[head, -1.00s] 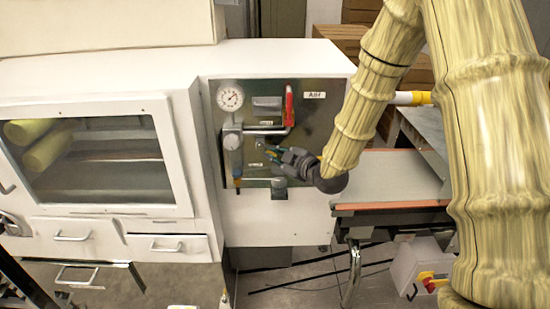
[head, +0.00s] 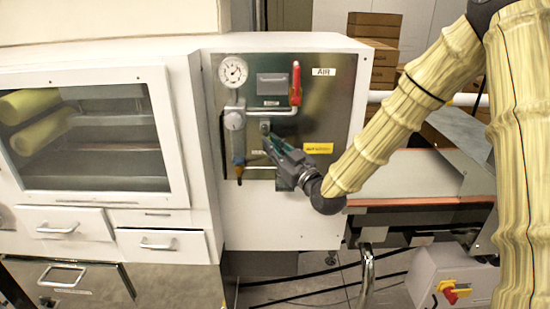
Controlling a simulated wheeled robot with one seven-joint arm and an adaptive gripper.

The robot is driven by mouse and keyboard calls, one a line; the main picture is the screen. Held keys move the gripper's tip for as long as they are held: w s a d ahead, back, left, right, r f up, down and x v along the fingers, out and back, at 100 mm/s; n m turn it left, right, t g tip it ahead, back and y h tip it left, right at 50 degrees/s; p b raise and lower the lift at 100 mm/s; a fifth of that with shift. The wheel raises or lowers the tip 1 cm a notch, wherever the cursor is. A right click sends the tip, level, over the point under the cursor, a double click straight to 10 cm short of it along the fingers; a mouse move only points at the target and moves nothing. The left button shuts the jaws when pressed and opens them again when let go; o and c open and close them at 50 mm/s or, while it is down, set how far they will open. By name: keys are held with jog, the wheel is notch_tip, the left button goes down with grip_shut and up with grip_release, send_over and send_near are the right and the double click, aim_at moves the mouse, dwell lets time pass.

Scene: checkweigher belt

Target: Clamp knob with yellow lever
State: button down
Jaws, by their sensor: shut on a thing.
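The air panel (head: 335,100) is a metal plate on the white cabinet. My gripper (head: 269,143) is at its lower middle, reaching in from the lower right. It is shut on a small part there, probably a knob; the fingers hide most of it. A small grey fitting (head: 264,127) shows just above the fingertips. A lever with a red handle (head: 296,84) stands upright above, apart from my gripper. I cannot make out a yellow lever on the panel. A red knob on a yellow plate (head: 453,291) sits on a grey box at the lower right, far from my gripper.
A round gauge (head: 232,71) and a regulator (head: 234,121) with a hanging blue-and-orange part are left of my gripper. A yellow label (head: 318,148) is close to its right. The belt (head: 400,172) lies further right. A windowed cabinet (head: 95,125) is at left.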

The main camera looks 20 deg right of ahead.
jog(key=m+t+b, duration=0.1)
jog(key=b, duration=0.1)
jog(key=a+m+t+b, duration=0.1)
jog(key=m+b, duration=0.1)
jog(key=shift+w+f+h, duration=0.15)
jog(key=shift+f+h, duration=0.15)
jog(key=shift+f, duration=0.05)
jog(key=shift+r+m, duration=0.15)
jog(key=shift+m, duration=0.15)
jog(key=c, duration=1.5)
grip_release()
jog(key=v, duration=1.2)
jog(key=shift+a, duration=0.1)
